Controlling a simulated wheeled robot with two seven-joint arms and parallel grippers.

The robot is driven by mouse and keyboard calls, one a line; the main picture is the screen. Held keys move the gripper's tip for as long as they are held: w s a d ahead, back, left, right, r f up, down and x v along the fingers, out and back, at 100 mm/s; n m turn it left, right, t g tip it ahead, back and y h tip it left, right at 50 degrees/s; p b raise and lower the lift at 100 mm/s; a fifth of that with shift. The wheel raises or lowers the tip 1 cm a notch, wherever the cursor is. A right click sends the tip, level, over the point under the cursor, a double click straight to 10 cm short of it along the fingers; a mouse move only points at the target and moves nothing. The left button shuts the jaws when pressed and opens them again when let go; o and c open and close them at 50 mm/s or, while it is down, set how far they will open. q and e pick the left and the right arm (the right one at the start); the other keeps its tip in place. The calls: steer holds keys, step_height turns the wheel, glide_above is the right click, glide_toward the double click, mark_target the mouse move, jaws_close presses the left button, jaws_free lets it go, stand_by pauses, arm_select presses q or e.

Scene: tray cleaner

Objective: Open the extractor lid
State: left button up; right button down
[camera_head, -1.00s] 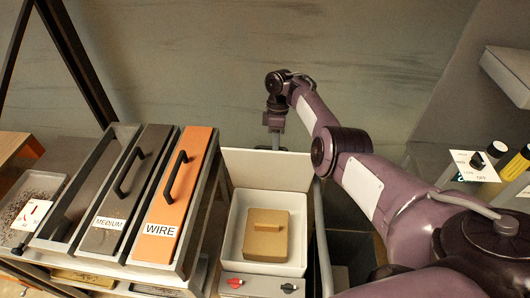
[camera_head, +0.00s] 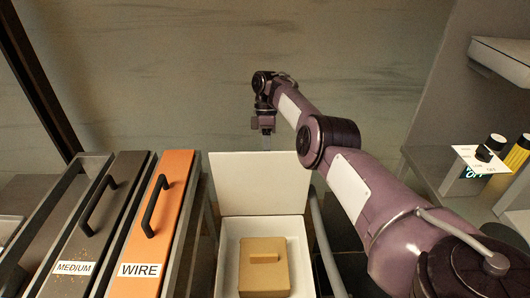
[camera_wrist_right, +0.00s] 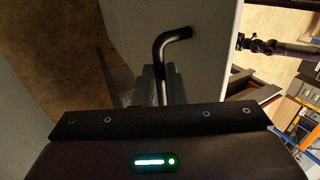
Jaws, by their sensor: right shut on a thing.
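The extractor is a white open box (camera_head: 228,240) at the lower middle of the head view. Its white lid (camera_head: 258,190) stands raised, about upright, at the back edge of the box. A tan block (camera_head: 265,276) with a small raised grip lies inside the box. My right gripper (camera_head: 267,142) is at the lid's top edge, partly hidden behind it. In the right wrist view my right gripper (camera_wrist_right: 160,85) is shut on a black bent handle (camera_wrist_right: 172,40) fixed to the pale lid face (camera_wrist_right: 222,60). My left gripper is not in view.
A grey tray marked MEDIUM (camera_head: 88,232) and an orange tray marked WIRE (camera_head: 150,240), both with black handles, stand left of the box. My right arm crosses the space right of the box.

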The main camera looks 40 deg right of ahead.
steer(key=shift+s+a+f, duration=0.15)
steer(key=shift+f, duration=0.4)
steer(key=c, duration=1.8)
jaws_free()
steer(key=o, duration=0.3)
steer(key=shift+w+d+f, duration=0.2)
steer(key=shift+w+d, duration=0.05)
steer(key=shift+w, duration=0.1)
step_height(320, 180, up, 20)
steer(key=p, duration=1.5)
steer(key=shift+r, duration=0.15)
steer(key=shift+s+a, duration=0.1)
